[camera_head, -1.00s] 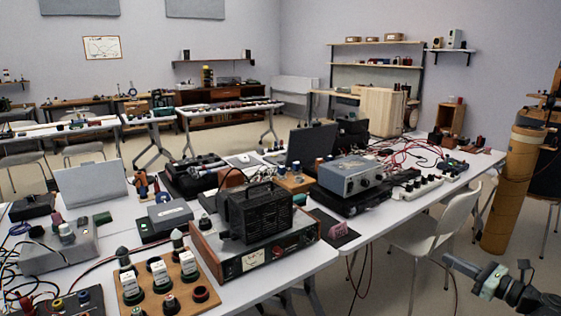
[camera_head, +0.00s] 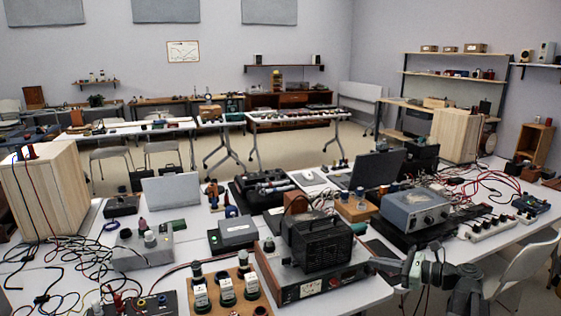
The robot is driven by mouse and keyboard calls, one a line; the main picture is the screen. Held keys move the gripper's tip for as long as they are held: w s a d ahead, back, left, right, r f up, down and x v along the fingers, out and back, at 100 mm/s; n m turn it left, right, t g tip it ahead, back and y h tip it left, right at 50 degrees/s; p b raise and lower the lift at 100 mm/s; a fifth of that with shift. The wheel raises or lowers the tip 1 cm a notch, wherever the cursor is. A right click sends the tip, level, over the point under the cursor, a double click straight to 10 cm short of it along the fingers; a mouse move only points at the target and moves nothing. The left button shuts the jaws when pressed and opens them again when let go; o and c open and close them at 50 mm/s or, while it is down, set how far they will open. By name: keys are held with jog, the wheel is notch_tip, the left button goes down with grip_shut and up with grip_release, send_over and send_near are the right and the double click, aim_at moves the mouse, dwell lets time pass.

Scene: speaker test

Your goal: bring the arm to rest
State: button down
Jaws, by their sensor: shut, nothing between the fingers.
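My arm reaches in from the bottom edge, right of the middle, dark grey with a lighter grey section. My gripper (camera_head: 384,266) is at its left end, shut and empty, pointing left. In the picture it is just right of the wood-sided instrument (camera_head: 322,284) with a dial on its front. I cannot tell how far apart they are. The lower part of the arm is cut off by the frame's edge.
A black vented box (camera_head: 320,245) stands on the instrument. A grey-blue device (camera_head: 414,209) and a laptop (camera_head: 378,169) are behind. A wooden speaker box (camera_head: 48,190) and loose cables are at left. A white chair (camera_head: 525,265) stands at right, beside the table.

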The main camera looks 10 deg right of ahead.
jog(key=s+a+n+g+h+p, duration=0.15)
jog(key=a+n+g+p, duration=0.4)
jog(key=a, duration=0.95)
jog(key=s+a+n+g+h+p, duration=0.15)
jog(key=a+n+g+p, duration=0.45)
jog(key=a, duration=0.8)
jog(key=s+d+f+n+h, duration=0.3)
jog(key=d+f+n+h, duration=0.2)
jog(key=n, duration=0.9)
jog(key=d+t+h, duration=0.1)
jog(key=d+h, duration=0.1)
jog(key=h, duration=0.1)
jog(key=shift+s+d+n+h, duration=0.2)
jog(key=shift+s+n+h, duration=0.15)
jog(key=shift+s+h, duration=0.05)
